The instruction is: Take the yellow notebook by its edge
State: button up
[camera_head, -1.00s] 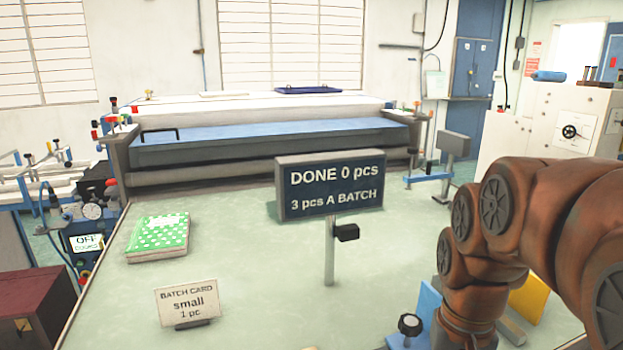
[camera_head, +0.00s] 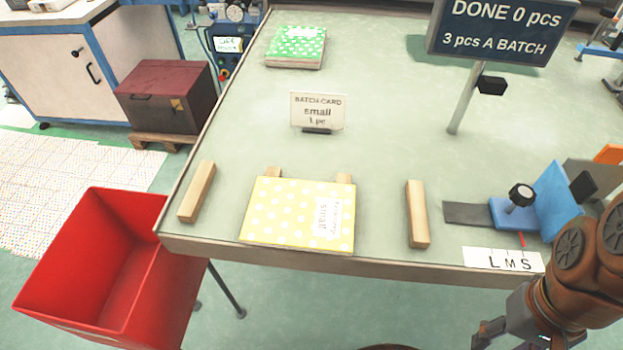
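The yellow notebook (camera_head: 285,212) with white dots and a white label lies near the front edge of the table, its near side at or slightly over that edge. Two small wooden blocks show at its far side, partly hidden by it. My gripper (camera_head: 492,340) is at the bottom right, in front of the table and to the right of the notebook, apart from it. It is cut off by the picture's lower edge, so I cannot tell whether its fingers are open.
Wooden bars (camera_head: 198,191) and (camera_head: 418,214) flank the notebook. A blue clamp fixture (camera_head: 556,200) and an L M S strip (camera_head: 503,260) lie to the right. A batch card (camera_head: 318,112), a sign (camera_head: 500,30) and a green notebook (camera_head: 296,46) stand or lie behind. A red bin (camera_head: 62,262) is front left.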

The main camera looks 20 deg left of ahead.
aim_at(291, 214)
jog(key=z, duration=0.6)
jog(key=k, duration=1.5)
jog(key=u, duration=1.95)
